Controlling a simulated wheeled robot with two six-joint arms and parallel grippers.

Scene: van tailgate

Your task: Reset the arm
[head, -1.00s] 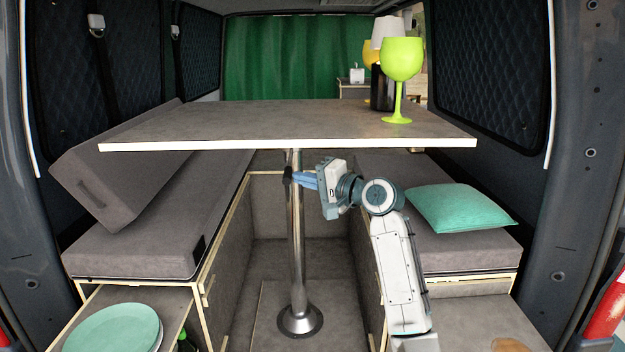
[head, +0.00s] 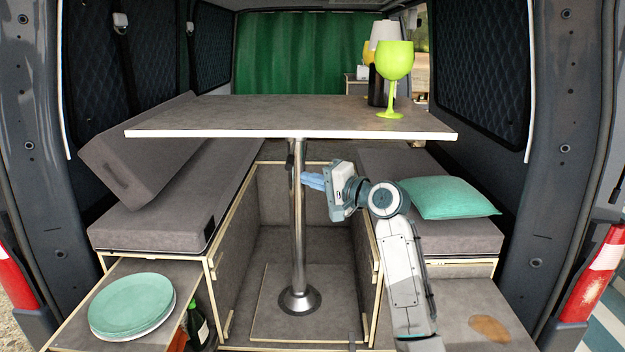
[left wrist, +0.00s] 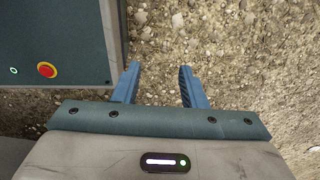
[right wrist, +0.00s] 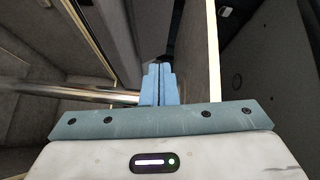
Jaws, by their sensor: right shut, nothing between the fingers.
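The table leg also shows there as a bar (right wrist: 90,93) left of the fingers. My left gripper (left wrist: 158,85) is out of the head view. In the left wrist view its fingers are apart and empty above gravel ground.
The grey table top (head: 290,115) carries a green goblet (head: 394,75). Benches stand on both sides, with a teal pillow (head: 448,197) on the right one and a loose cushion (head: 140,155) leaning at left. Plates (head: 130,303) lie on a pull-out at lower left, beside a bottle (head: 197,325).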

